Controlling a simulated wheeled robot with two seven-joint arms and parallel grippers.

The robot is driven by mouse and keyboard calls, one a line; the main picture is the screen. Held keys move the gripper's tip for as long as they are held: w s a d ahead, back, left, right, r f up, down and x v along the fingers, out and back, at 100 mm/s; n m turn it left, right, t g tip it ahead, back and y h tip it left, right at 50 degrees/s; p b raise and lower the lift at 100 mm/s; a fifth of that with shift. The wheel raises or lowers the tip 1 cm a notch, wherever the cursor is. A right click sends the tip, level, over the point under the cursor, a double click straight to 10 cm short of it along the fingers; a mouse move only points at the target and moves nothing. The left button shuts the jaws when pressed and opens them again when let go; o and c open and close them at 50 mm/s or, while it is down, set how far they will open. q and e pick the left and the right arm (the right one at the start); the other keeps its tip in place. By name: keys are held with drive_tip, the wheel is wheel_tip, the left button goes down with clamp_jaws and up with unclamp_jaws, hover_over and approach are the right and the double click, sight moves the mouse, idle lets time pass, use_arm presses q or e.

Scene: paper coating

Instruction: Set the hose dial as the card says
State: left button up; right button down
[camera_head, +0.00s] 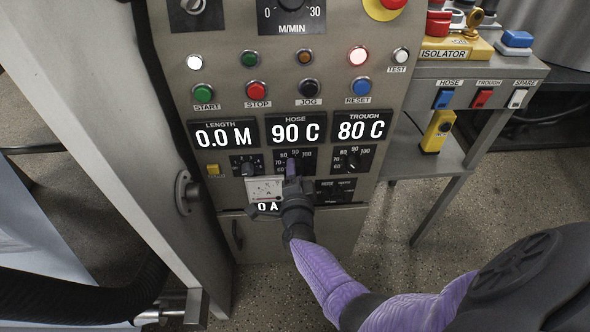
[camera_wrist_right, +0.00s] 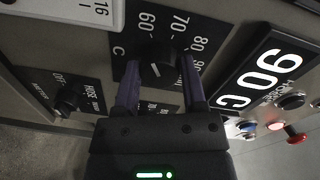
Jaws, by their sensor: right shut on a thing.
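The hose dial (camera_wrist_right: 158,70) is a black knob on a plate marked 60, 70, 80, 90 in the right wrist view. Its white pointer line shows, but I cannot tell which number it meets. My right gripper (camera_wrist_right: 158,88) is shut on the hose dial, one finger on each side. In the head view my right gripper (camera_head: 291,172) covers most of that dial's plate. The hose display (camera_head: 294,131) above it reads 90 C; it also shows in the right wrist view (camera_wrist_right: 268,78). I see no card. My left gripper is not in view.
The trough dial (camera_head: 352,160) is close on the right, below the trough display (camera_head: 361,128) reading 80 C. Another small selector (camera_head: 245,166) and a meter (camera_head: 264,190) are at left. Start, stop, jog and reset buttons line the panel above. A side table (camera_head: 470,68) stands right.

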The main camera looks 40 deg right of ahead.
idle(0.3)
drive_tip(key=shift+c, duration=0.7)
unclamp_jaws()
drive_tip(key=p+v, duration=0.3)
drive_tip(key=v, duration=0.7)
drive_tip(key=shift+p, duration=0.35)
